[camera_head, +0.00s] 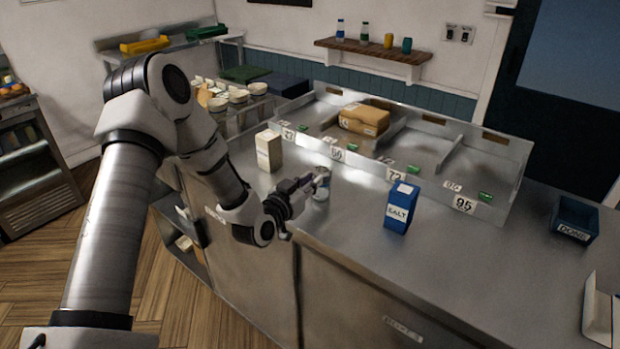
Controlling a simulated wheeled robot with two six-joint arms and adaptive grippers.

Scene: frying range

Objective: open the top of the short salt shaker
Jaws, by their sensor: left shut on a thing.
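A short salt shaker (321,191), small and silvery, stands upright near the front edge of the steel counter (350,222). My left gripper (317,179) reaches it from the left and is shut on its upper part. The fingers hide some of the shaker, and I cannot tell whether its top is open or closed. My right gripper is not in view.
A blue salt box (400,208) stands right of the shaker, and a cream carton (268,151) stands behind left. Numbered steel bays line the back, with a brown package (364,119) in one. A dark blue bin (575,219) sits at right. Counter between is clear.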

